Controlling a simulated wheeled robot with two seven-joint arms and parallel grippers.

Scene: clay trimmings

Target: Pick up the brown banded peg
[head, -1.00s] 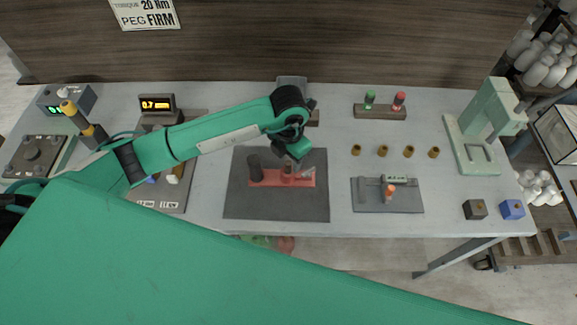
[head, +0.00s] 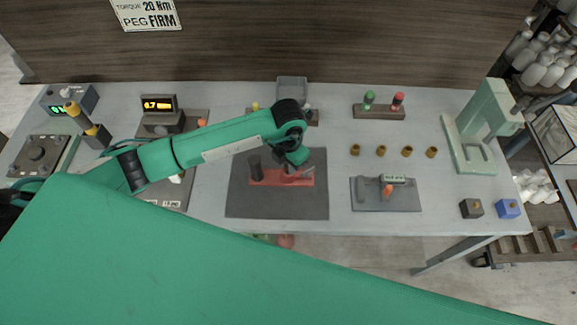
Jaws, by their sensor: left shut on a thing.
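My left gripper (head: 298,158) hangs over the right part of a red fixture (head: 270,179) on a dark grey mat (head: 275,208). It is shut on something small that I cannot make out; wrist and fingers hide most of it. A thin grey part shows just below the fingers, over the red base. A dark upright cylinder (head: 255,164) stands at the fixture's left end. I cannot clearly pick out the brown banded peg. A brown rack (head: 314,117) behind my wrist is partly hidden, with a yellow-topped piece (head: 255,107) at its left. My right gripper is not in view.
A grey bin (head: 291,88) stands behind the rack. To the right are a rack with green and red pieces (head: 380,112), several brass rings (head: 382,151), a grey plate fixture (head: 405,200), a pale green press (head: 480,130) and two small blocks (head: 509,208). My green arm covers the front left.

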